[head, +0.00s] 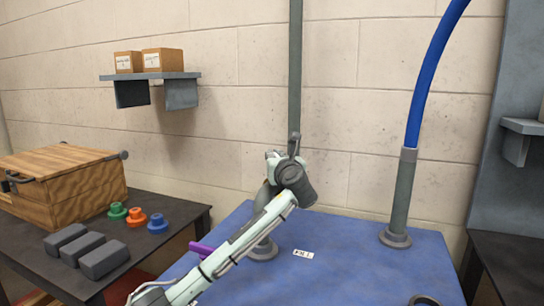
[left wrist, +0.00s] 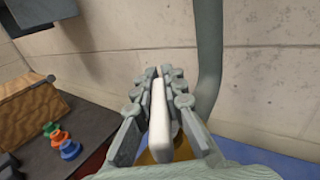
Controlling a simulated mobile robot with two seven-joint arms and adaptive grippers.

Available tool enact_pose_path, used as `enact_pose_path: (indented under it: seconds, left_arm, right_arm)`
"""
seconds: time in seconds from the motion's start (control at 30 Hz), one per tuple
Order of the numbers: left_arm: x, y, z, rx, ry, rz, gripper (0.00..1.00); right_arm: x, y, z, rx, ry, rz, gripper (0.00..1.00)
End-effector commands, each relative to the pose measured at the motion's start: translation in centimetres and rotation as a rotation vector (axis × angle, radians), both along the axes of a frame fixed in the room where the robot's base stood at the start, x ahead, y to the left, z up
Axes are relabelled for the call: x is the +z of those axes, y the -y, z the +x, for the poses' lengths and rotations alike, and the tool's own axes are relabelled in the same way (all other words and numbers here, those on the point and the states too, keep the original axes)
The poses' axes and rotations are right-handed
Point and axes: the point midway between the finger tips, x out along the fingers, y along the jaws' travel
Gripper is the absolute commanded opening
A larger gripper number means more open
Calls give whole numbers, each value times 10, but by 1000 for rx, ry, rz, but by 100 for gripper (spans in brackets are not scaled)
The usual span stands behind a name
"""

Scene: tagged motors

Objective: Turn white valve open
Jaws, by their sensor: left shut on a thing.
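The white valve shows as a long white handle (left wrist: 158,118) in the left wrist view. It stands between the two fingers of my left gripper (left wrist: 158,80), which is shut on it. In the head view my left gripper (head: 284,160) is at the grey vertical pipe (head: 296,70), above the blue table. The gripper and wrist hide most of the valve there, so its turn angle is hard to tell. The pipe's lower end and round flange (head: 263,251) show partly behind my arm. My right gripper is not in view.
A purple bar (head: 200,249) shows beside my left forearm. A blue hose (head: 432,75) rises from a second pipe (head: 403,195) on the blue table (head: 350,265). A small label (head: 303,254) lies between. A wooden box (head: 65,180) and several small parts stand on the dark left table.

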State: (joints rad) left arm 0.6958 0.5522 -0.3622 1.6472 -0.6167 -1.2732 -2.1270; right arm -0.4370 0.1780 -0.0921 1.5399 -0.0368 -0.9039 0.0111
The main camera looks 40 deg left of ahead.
Motion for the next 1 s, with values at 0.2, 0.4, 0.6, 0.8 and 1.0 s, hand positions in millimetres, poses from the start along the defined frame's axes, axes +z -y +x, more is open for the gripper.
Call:
enact_pose_path:
  seconds: [0.2, 0.4, 0.6, 0.8, 1.0]
  left_arm:
    - [-1, 2, 2, -71, -1, 0, 0]
    - [-1, 3, 3, -94, -1, 0, 0]
    - [-1, 3, 3, -95, -1, -1, 0]
    - [-1, 3, 3, -94, -1, -1, 18]
    - [-1, 3, 3, -93, -1, -1, 32]
  right_arm:
    - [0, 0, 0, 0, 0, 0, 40]
    - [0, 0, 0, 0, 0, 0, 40]
    - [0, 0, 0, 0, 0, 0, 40]
    - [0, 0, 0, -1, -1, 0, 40]
    - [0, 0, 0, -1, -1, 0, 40]
